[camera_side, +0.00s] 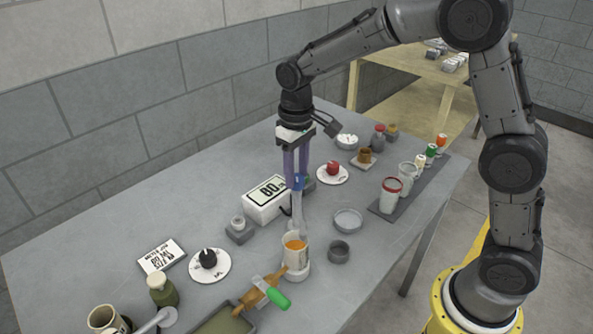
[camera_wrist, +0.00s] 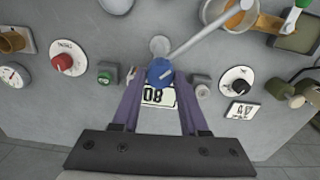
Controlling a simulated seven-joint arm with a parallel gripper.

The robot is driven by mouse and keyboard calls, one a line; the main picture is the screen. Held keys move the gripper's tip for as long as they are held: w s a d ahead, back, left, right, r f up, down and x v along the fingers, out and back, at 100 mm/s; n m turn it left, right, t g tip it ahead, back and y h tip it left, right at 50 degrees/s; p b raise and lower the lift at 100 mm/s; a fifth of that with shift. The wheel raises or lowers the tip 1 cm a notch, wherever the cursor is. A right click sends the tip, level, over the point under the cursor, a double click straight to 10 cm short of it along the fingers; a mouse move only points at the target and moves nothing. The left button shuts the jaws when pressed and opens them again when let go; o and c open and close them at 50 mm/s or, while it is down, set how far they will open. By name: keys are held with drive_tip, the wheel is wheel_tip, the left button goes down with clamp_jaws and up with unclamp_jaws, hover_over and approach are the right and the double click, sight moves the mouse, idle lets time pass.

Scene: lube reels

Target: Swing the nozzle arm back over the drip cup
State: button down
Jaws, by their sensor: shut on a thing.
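My gripper (camera_side: 298,183) points down with its purple fingers shut on the blue knob (camera_wrist: 160,72) of the nozzle arm. The nozzle arm (camera_wrist: 205,32) is a pale grey rod; in the wrist view it runs from beside the knob to the upper right. Its far end lies over a cream cup (camera_side: 296,255) with orange contents. In the side view the rod is partly lost against the post below my fingers. A small dark grey cup (camera_side: 339,252), perhaps the drip cup, stands right of the cream cup. A shallow clear dish (camera_side: 348,220) sits behind it.
A white display box (camera_side: 265,199) stands left of my fingers. A red knob (camera_side: 333,168) is behind right and a black knob (camera_side: 208,259) front left. Jars stand on a dark mat (camera_side: 382,208) at right.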

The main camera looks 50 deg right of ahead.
drive_tip(key=n, duration=0.4)
drive_tip(key=shift+r, duration=0.1)
drive_tip(key=shift+n, duration=2)
drive_tip(key=shift+c, duration=2.1)
unclamp_jaws()
wheel_tip(320, 180, up, 14)
